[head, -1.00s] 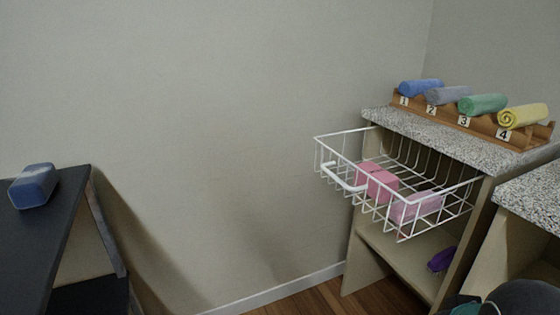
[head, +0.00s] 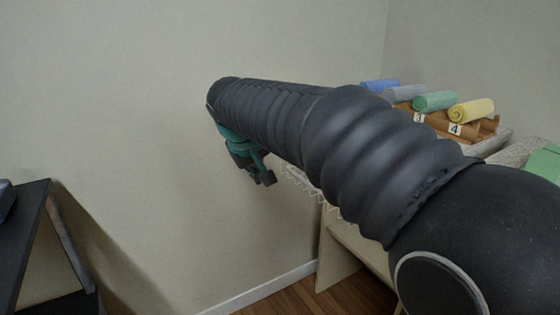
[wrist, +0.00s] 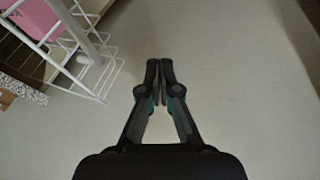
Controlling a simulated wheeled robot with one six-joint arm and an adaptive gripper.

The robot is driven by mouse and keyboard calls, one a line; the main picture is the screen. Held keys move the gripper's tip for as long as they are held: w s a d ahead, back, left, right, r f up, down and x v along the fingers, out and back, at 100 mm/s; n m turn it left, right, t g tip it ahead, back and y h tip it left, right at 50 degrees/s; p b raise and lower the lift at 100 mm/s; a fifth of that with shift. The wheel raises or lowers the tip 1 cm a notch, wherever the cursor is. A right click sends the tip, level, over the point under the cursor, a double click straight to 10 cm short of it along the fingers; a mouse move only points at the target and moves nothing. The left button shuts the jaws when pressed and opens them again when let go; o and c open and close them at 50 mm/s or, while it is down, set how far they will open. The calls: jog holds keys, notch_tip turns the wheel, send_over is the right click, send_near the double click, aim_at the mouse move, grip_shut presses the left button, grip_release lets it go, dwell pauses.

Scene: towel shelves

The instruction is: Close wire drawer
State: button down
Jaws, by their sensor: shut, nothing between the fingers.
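The white wire drawer (wrist: 84,58) shows at the upper left of the wrist view, with a pink folded towel (wrist: 38,18) inside. In the head view only a few of its wires (head: 298,178) show below my arm, and most of it is hidden. My gripper (head: 266,179) is beside the drawer's front end, to its left in the head view. In the wrist view the fingers of my gripper (wrist: 160,66) are shut and empty, apart from the wires, with pale wall behind them.
A wooden rack (head: 487,128) with rolled towels, including a yellow one (head: 471,110) and a green one (head: 435,101), stands on the shelf unit's speckled top. A dark table (head: 22,235) is at the left. Open floor (head: 270,300) shows between.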

jog(key=w+a+r+t, duration=0.1)
jog(key=w+r, duration=0.2)
jog(key=r, duration=0.2)
jog(key=h, duration=0.1)
send_near(284, 168)
notch_tip(284, 168, down, 4)
jog(key=a, duration=0.3)
jog(key=shift+m, duration=0.4)
jog(key=shift+w+d+f, duration=0.1)
jog(key=shift+w+d, duration=0.6)
jog(key=shift+d, duration=0.25)
jog(key=shift+w+d+f, duration=0.1)
jog(key=shift+w+d, duration=0.6)
jog(key=shift+d, duration=0.25)
jog(key=shift+d, duration=0.1)
